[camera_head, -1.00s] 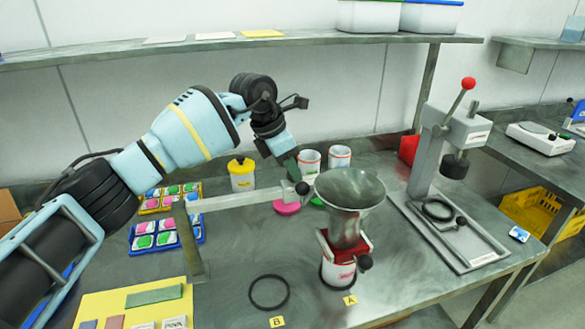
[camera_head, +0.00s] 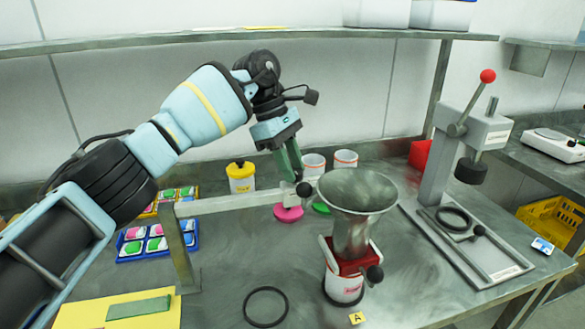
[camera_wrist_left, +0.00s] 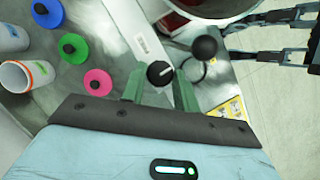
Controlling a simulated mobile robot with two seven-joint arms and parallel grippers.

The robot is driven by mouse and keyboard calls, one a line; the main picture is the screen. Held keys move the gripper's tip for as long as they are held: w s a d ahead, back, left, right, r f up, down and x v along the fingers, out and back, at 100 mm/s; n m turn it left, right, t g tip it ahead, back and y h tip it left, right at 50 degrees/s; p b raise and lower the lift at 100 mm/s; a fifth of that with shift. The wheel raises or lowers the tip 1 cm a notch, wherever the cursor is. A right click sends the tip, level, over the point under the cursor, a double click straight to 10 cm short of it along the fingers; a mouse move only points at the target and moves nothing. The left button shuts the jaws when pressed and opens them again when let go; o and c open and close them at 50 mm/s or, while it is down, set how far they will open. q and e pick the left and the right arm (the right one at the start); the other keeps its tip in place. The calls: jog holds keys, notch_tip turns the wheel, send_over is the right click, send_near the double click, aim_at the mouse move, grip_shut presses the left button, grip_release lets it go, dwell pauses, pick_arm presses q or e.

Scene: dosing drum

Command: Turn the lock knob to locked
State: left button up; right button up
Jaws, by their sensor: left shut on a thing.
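The lock knob (camera_head: 304,189) is a small black round knob at the right end of a pale horizontal bar (camera_head: 235,200). It also shows in the left wrist view (camera_wrist_left: 160,73), with a white pointer line on its face that runs up to the right. My left gripper (camera_head: 297,178) comes down on it from above and is shut on it, one green finger on each side. The steel funnel (camera_head: 358,192) stands close to the right of the knob, above a red and white drum (camera_head: 345,283) with a black ball handle (camera_head: 375,273).
A pink lid (camera_head: 288,213) and a green lid (camera_head: 321,207) lie behind the bar. White cups (camera_head: 345,159) and a yellow-lidded jar (camera_head: 241,177) stand farther back. A lever press (camera_head: 455,160) stands at the right. A black ring (camera_head: 266,307) lies on the bench in front.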

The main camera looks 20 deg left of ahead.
pick_arm(q)
jog(key=shift+f+m, duration=0.1)
jog(key=shift+m, duration=0.3)
jog(key=o, duration=1)
jog(key=shift+b+v, duration=0.35)
jog(key=shift+v, duration=3.6)
jog(key=shift+w+d, duration=0.1)
